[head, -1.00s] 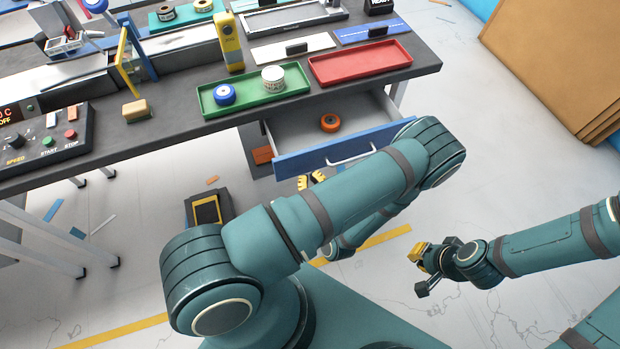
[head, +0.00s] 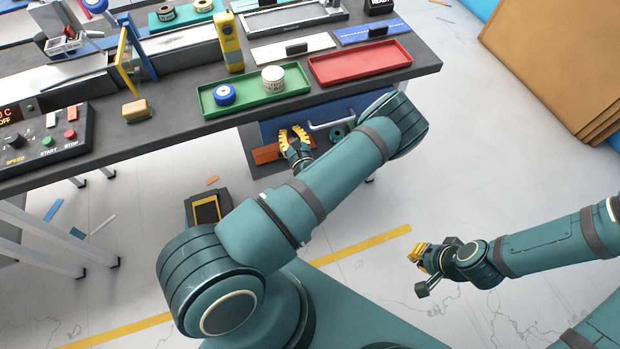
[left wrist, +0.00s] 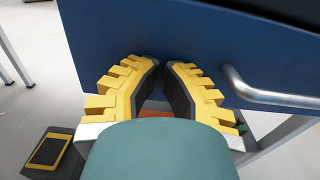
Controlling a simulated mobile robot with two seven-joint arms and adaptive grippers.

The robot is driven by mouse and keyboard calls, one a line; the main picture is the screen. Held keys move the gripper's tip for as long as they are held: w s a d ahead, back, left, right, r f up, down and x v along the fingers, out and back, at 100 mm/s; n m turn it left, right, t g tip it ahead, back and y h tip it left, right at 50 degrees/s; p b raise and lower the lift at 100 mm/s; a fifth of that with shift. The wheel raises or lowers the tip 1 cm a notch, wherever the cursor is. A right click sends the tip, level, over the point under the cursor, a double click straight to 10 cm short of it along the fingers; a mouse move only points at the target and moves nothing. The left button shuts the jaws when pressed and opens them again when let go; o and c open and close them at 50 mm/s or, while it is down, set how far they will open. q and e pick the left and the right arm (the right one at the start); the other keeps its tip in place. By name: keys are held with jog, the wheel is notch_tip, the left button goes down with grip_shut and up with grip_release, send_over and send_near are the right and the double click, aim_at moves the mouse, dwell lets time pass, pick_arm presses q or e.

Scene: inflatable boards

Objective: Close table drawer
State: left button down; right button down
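The table drawer's blue front (head: 285,127) is under the front edge of the tabletop, and its inside is out of sight. I cannot tell whether it is fully flush. Its metal handle (head: 325,125) shows left of my arm. My left gripper (head: 293,133) is at the drawer front, left of the handle. In the left wrist view, the blue front (left wrist: 200,40) fills the upper part, with the handle (left wrist: 265,94) at right. The yellow fingers (left wrist: 164,66) point at the panel with a narrow empty gap; contact is unclear. My right gripper (head: 417,254) hangs over the floor, away from the table.
The tabletop holds a green tray (head: 250,100) with two rolls, a red tray (head: 360,63) and a control box (head: 45,140). An orange block (head: 266,154) is below the drawer. A black and yellow box (head: 206,208) stands on the floor. Cardboard (head: 560,70) leans at right.

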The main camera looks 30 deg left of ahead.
pick_arm(q)
jog(key=shift+x, duration=1.05)
jog(key=shift+r, duration=0.1)
pick_arm(e)
jog(key=shift+s+d, duration=0.1)
pick_arm(q)
jog(key=shift+w, duration=0.1)
